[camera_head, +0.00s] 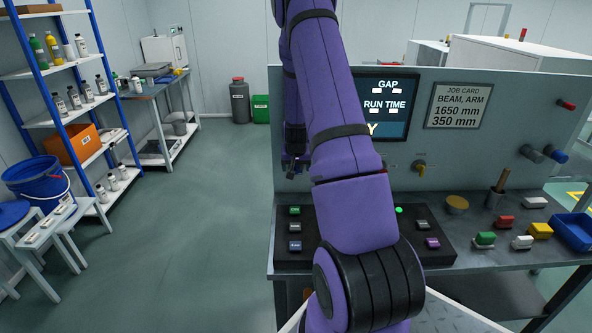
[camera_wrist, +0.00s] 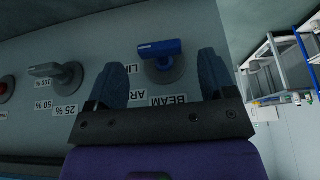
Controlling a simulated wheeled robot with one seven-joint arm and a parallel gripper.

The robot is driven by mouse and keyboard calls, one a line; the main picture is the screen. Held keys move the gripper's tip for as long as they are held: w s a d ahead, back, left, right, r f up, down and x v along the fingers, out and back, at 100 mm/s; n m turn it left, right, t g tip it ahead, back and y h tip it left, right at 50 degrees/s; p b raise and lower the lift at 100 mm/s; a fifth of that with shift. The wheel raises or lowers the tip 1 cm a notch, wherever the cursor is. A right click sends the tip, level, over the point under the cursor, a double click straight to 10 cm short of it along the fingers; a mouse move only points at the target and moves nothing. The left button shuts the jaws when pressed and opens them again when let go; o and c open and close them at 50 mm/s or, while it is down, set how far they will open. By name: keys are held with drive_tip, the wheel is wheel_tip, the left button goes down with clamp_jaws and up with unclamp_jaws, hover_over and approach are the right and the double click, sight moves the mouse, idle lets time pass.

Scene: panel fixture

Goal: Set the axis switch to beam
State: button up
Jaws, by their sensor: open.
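The axis switch (camera_wrist: 160,48), a blue bar handle on a grey round base, shows in the wrist view, which looks upside down. Labels reading BEAM (camera_wrist: 168,100), ARM and a partly hidden one starting LI sit around its base. The handle lies nearly level in the picture, its end toward the left, away from the BEAM label. My gripper (camera_wrist: 159,65) is open, its dark fingers apart on either side of the switch in the picture. I cannot tell whether they touch it. In the head view my purple arm hides the switch.
A grey switch (camera_wrist: 55,72) with percent labels is beside it. The job card (camera_head: 459,106) reads BEAM, ARM, 1650 mm, 350 mm. The screen (camera_head: 400,120) is partly hidden by my arm. Coloured blocks and a blue tray (camera_head: 574,232) lie on the bench.

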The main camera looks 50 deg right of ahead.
sight(296, 170)
drive_tip(key=shift+x, duration=1.15)
drive_tip(key=shift+c, duration=0.4)
drive_tip(key=c, duration=0.9)
drive_tip(key=shift+o, duration=0.2)
